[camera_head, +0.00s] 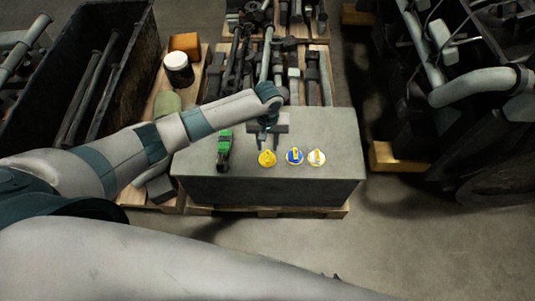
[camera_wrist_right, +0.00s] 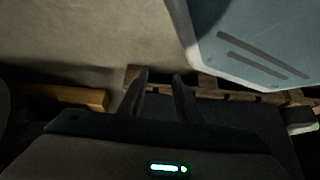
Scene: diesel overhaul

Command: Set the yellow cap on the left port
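A round yellow cap (camera_head: 267,159) sits on top of the grey block (camera_head: 335,138), at the left of a row of three round pieces. To its right are a blue disc (camera_head: 294,156) and a white disc (camera_head: 316,157), each with a yellow part on it. I cannot make out a separate bare left port. My left gripper (camera_head: 268,139) points down just behind and above the yellow cap; its fingers are too small to judge their gap or any contact. My right gripper (camera_wrist_right: 160,85) shows two fingers apart with nothing between them.
A green-and-black tool (camera_head: 224,150) lies left of the caps. A dark bin (camera_head: 140,55) is further left, engine pipes (camera_head: 470,86) at the right.

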